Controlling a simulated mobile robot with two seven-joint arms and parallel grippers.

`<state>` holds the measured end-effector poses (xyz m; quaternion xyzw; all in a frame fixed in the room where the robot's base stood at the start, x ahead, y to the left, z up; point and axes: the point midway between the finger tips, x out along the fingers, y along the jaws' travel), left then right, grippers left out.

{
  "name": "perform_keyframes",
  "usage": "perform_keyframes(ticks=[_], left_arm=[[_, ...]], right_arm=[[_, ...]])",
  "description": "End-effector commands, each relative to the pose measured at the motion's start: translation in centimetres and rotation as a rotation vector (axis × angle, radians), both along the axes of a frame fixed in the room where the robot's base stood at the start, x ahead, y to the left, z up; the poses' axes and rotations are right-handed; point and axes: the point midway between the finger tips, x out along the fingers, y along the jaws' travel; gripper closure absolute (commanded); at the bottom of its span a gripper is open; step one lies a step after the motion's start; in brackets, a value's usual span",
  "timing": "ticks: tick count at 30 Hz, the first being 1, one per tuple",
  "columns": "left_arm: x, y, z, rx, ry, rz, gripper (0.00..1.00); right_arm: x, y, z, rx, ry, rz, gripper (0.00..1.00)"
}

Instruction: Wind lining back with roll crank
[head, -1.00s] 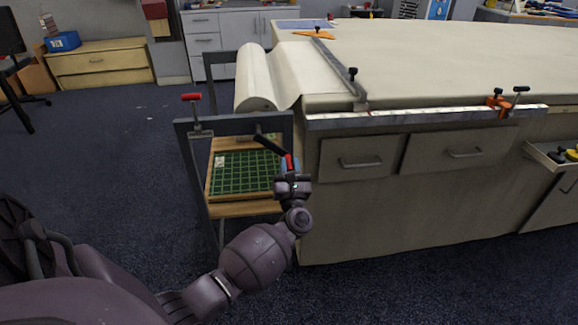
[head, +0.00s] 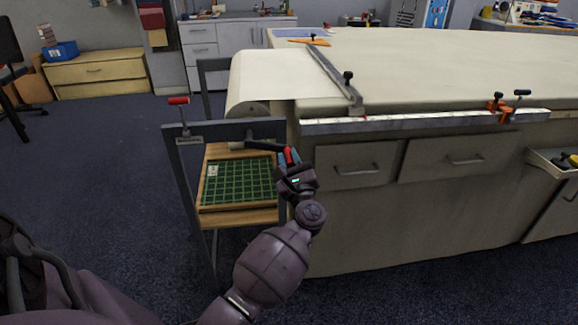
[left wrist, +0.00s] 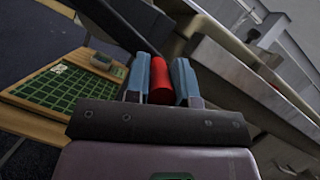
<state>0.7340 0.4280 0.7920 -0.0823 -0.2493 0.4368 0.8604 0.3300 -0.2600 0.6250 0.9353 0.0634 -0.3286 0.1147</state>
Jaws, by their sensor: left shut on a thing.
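The roll of cream lining (head: 262,82) sits in a dark metal stand (head: 222,128) at the left end of the long table. The lining runs flat from the roll onto the tabletop. The roll crank (head: 262,143) is a black arm with a red handle on the near side of the stand, pointing right. My left gripper (head: 288,160) is shut on the red crank handle. In the left wrist view the red handle (left wrist: 161,82) sits between the two blue-grey fingers. My right gripper is not in view.
A second red-handled lever (head: 179,101) stands on the stand's left corner. A wooden shelf with a green gridded mat (head: 238,182) lies below the roll. A metal straightedge (head: 425,121) and orange clamp (head: 497,108) line the table's front edge. Floor at left is clear.

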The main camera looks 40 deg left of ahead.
Motion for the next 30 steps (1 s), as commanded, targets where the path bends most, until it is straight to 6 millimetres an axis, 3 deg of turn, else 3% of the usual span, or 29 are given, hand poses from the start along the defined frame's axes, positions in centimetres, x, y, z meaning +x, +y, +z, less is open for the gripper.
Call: perform_keyframes(ticks=[19, 20, 24, 30], left_arm=[[0.30, -0.43, 0.66, -0.043, -0.047, -0.009, 1.00], [0.30, -0.43, 0.66, -0.042, -0.047, -0.009, 0.74], [0.24, -0.35, 0.66, -0.043, -0.047, -0.007, 0.52], [0.18, -0.22, 0.66, -0.041, -0.047, -0.004, 0.52]], right_arm=[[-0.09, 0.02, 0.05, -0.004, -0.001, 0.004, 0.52], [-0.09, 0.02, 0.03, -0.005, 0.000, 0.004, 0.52], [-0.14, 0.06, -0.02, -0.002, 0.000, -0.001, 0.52], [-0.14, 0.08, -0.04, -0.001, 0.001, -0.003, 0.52]])
